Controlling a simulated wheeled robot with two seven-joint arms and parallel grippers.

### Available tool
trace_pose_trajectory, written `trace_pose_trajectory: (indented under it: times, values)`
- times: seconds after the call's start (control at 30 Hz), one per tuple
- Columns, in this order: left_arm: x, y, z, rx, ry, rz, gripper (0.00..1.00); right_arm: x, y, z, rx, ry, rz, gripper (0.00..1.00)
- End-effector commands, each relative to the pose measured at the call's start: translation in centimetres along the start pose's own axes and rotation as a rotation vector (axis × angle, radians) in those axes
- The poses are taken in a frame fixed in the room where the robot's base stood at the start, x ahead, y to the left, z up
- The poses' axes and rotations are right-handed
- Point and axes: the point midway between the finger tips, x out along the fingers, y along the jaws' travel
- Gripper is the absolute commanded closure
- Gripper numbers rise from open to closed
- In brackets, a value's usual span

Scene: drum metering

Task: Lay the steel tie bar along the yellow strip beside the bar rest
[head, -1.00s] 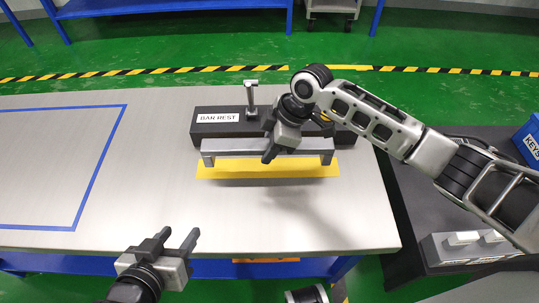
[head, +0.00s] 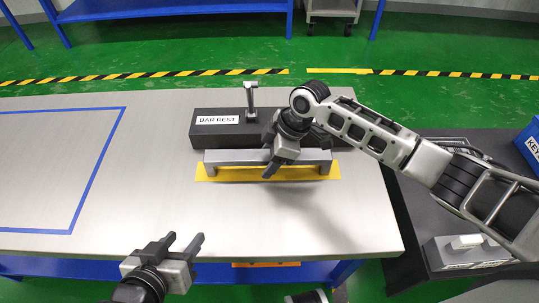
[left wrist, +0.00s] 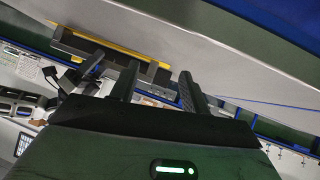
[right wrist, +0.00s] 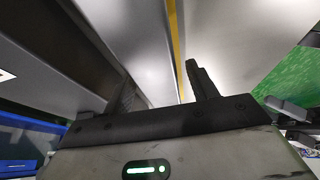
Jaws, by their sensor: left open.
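The steel tie bar (head: 235,156), a grey bar with a short leg at each end, is over the yellow strip (head: 255,174) in the head view. It lies lengthwise along the strip, in front of the black bar rest (head: 208,138). Its legs look at or very near the strip; exact contact is hard to tell. My right gripper (head: 272,168) reaches down around the bar's middle and hides part of it. Its fingers show in the right wrist view (right wrist: 162,80). My left gripper (head: 186,246) is open and empty near the table's front edge, away from the bar.
An upright metal post (head: 251,100) with a crosspiece stands at the bar rest. A blue outline (head: 98,170) marks the bare left part of the table (head: 150,200). A dark side surface with a grey block (head: 468,250) is at the right.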

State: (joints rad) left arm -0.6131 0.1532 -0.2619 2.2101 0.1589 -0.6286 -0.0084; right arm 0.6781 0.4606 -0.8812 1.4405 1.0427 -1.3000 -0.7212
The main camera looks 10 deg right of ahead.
Motion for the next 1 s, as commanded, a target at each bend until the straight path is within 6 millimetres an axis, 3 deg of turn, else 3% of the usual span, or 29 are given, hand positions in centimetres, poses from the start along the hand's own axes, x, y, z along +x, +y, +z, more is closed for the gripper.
trace_pose_trajectory:
  times: [0.17,0.5,0.7,1.0]
  values:
    - [-0.3,0.0,-0.4,0.001,0.005,-0.004,0.54,-1.2,0.1,-0.1,0.001,0.000,0.002,0.42]
    - [-2.6,-0.2,-2.9,0.012,0.061,-0.031,0.54,-8.3,0.1,-0.2,0.000,0.000,0.003,0.42]
    - [-3.5,-0.1,-3.7,0.013,0.084,-0.038,0.54,-11.3,0.1,-0.2,0.000,0.000,0.001,0.42]
    - [-3.8,-0.2,-3.8,0.015,0.089,-0.044,0.54,-12.3,0.0,-0.1,0.001,0.000,-0.001,0.42]
